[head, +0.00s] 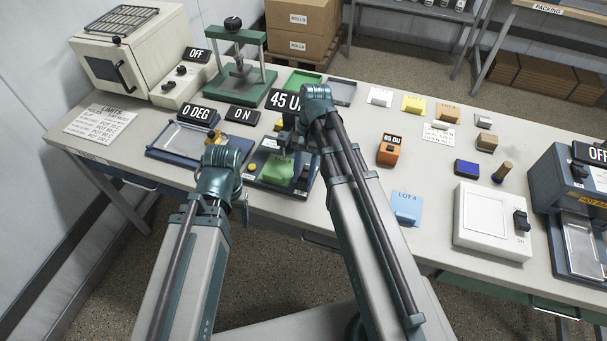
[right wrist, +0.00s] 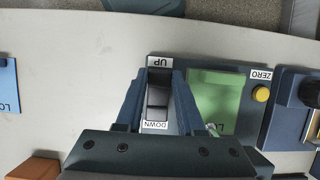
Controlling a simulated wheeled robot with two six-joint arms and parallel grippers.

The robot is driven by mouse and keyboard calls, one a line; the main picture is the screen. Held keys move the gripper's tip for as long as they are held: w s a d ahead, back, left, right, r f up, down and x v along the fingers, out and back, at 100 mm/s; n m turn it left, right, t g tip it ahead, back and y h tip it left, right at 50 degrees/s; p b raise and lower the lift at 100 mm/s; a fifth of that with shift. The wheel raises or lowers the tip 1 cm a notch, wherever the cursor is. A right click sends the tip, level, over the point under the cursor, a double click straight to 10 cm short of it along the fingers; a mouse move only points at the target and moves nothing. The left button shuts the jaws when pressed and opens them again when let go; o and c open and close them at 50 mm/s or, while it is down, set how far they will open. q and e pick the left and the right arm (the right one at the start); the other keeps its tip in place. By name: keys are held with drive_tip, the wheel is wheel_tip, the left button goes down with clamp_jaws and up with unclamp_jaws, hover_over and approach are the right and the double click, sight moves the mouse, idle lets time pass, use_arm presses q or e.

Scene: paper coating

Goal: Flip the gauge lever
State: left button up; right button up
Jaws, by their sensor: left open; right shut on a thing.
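The thickness gauge (head: 262,183) is a dark blue unit on the bench, with a green sheet (head: 278,172) on it and a yellow ZERO button (right wrist: 260,94). Its black lever (right wrist: 158,95) stands between an UP and a DOWN label in the right wrist view. My right gripper (right wrist: 157,78) is shut on the lever, one finger on each side. In the head view my right gripper (head: 303,150) is over the gauge's right side, where my arm partly hides it. My left gripper (head: 218,168) is left of the gauge; its fingers are mostly hidden behind my wrist.
A coating unit (head: 182,143) with a 0 DEG sign sits left of the gauge.

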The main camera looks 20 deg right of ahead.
drive_tip(key=shift+s+a+t+h+p, duration=0.15)
drive_tip(key=shift+s+t+h+p, duration=0.15)
drive_tip(key=shift+s+t+p, duration=0.15)
clamp_jaws()
drive_tip(key=shift+a+f+t+h, duration=0.1)
drive_tip(key=shift+f+t+h, duration=0.15)
drive_tip(key=shift+t+h, duration=0.4)
drive_tip(key=shift+f, duration=0.1)
drive_tip(key=shift+w, duration=0.1)
drive_tip(key=o, duration=1)
unclamp_jaws()
drive_tip(key=shift+o, duration=0.2)
